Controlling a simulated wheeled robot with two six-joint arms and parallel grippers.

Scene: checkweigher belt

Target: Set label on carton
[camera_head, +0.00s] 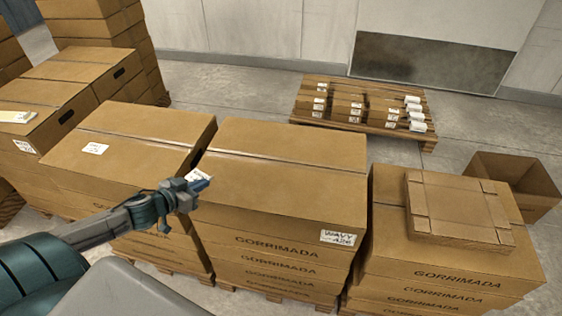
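My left gripper (197,186) reaches in from the left, over the near edges of two stacks of brown cartons. A small white label (198,174) shows at its blue fingertips, across the gap between the stacks, and appears pinched there. The carton (275,170) on top of the middle stack has a white label (338,238) with dark lettering at its front right corner. The carton (135,140) on the left stack has a white label (95,148) on its top. My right gripper is not in view.
A right stack (450,260) carries a flat closed carton (457,208) on top. An open empty box (515,180) stands behind it at the right. A low pallet (365,125) with small cartons and white rolls stands farther back. Grey floor is clear around it.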

